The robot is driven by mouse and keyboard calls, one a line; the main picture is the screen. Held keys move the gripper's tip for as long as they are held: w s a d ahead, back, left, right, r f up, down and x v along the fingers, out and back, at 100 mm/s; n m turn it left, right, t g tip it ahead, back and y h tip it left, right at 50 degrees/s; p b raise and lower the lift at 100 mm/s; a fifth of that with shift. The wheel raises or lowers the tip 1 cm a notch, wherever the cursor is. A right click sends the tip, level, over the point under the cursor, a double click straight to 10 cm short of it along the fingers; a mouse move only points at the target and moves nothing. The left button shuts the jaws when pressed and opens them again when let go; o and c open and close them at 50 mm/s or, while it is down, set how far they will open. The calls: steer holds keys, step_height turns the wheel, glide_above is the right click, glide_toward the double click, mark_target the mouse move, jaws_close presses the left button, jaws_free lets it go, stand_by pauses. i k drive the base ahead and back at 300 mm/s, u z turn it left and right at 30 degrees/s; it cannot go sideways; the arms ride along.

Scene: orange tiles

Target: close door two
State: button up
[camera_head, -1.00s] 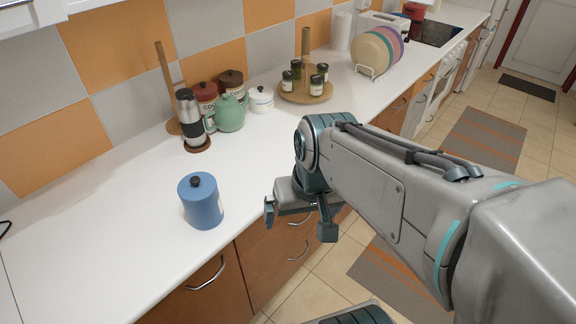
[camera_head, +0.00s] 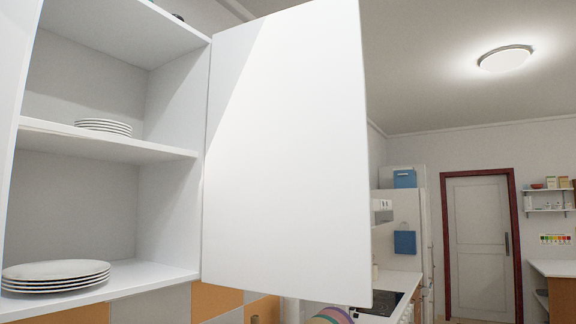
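A white cabinet door (camera_head: 285,150) stands wide open in the head view, hinged at the right side of an open wall cabinet (camera_head: 168,205). The door sticks out from the cabinet toward the right. No number shows on it, so I cannot tell whether it is door two. Its handle does not show. My gripper and arm are not in this view.
A stack of large plates (camera_head: 56,275) is on the lower shelf and smaller plates (camera_head: 104,126) are on the middle shelf. Below are orange and grey tiles. A fridge, a closed room door (camera_head: 480,250) and wall shelves (camera_head: 548,200) stand farther right.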

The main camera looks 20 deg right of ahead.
mark_target(287, 214)
steer(key=z, duration=1.9)
steer(key=i, duration=2.55)
steer(key=u, duration=4.15)
steer(key=i, duration=0.5)
steer(key=z, duration=0.05)
